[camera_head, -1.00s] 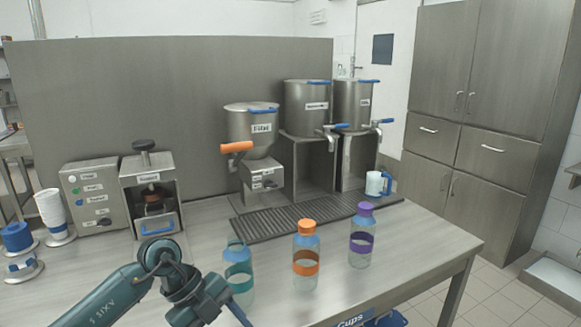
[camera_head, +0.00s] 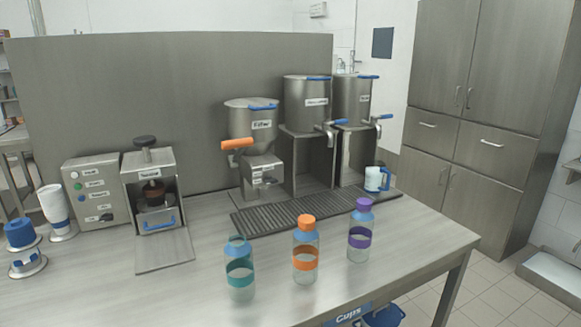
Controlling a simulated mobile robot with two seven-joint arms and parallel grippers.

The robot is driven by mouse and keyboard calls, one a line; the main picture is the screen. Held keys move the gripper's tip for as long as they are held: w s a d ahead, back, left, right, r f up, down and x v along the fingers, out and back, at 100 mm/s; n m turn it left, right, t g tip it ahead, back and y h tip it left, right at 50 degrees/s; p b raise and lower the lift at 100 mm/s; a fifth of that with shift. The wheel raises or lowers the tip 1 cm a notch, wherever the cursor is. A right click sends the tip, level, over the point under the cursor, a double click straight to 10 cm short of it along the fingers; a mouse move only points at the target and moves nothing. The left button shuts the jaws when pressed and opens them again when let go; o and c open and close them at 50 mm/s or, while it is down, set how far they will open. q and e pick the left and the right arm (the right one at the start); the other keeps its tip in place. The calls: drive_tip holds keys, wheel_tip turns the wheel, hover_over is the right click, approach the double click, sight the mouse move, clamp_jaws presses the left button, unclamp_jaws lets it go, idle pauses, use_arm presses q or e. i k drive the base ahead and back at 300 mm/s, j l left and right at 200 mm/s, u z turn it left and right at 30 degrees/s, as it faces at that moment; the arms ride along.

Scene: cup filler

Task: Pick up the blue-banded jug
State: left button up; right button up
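The blue-banded jug (camera_head: 373,180) is small and white with a blue band and a blue handle on its right. It stands upright at the right end of the grated drip tray (camera_head: 250,224), below the taps of the rear metal containers. Neither of my grippers is in view, and nothing touches the jug.
Three clear bottles stand near the table's front: teal-banded (camera_head: 240,268), orange-banded (camera_head: 305,262) and purple-banded (camera_head: 360,240). A metal hopper (camera_head: 252,125) with an orange handle is behind the tray. A press (camera_head: 150,190) and white cups (camera_head: 53,203) are at left.

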sight(375, 169)
drive_tip(key=z, duration=0.85)
drive_tip(key=i+l+z, duration=0.2)
drive_tip(key=z, duration=0.2)
drive_tip(key=i+l+z, duration=0.1)
drive_tip(key=z, duration=0.35)
drive_tip(key=i+z, duration=0.4)
drive_tip(key=i, duration=1.55)
drive_tip(key=i+u, duration=0.15)
drive_tip(key=i, duration=0.4)
drive_tip(key=i+l+u, duration=0.15)
drive_tip(key=i, duration=0.35)
drive_tip(key=i+l+u, duration=0.15)
drive_tip(key=i, duration=0.35)
drive_tip(key=i+j+u, duration=0.1)
drive_tip(key=i+u, duration=0.7)
drive_tip(key=i+l+u, duration=0.15)
drive_tip(key=i+u, duration=0.45)
drive_tip(key=u, duration=1.55)
